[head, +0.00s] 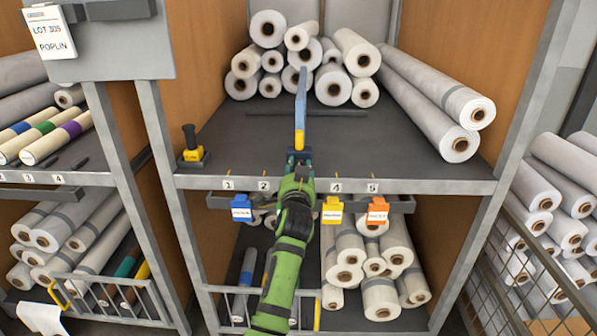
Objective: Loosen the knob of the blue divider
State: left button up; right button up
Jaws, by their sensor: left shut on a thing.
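The blue divider (301,95) stands upright on the dark shelf, seen almost edge-on, with a yellow part (299,139) at its lower front. My left gripper (299,158) is at the foot of the divider, by the shelf's front edge, at the end of the green arm. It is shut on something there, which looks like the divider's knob. The knob itself is hidden by the gripper, so I cannot see how tight it is. My right gripper is not in view.
White rolls (333,84) are stacked behind the divider, with long rolls (437,97) at the right. A yellow block with a black handle (190,140) sits at the front left. Blue, yellow and orange tags (377,211) hang below the numbered shelf edge (420,186).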

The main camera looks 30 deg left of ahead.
pick_arm(q)
jog(key=shift+n, duration=0.5)
jog(key=o, duration=1.2)
jog(key=shift+f, duration=0.1)
jog(key=shift+c, duration=0.2)
jog(key=shift+s+d, duration=0.1)
jog(key=v, duration=0.7)
jog(key=shift+s, duration=0.15)
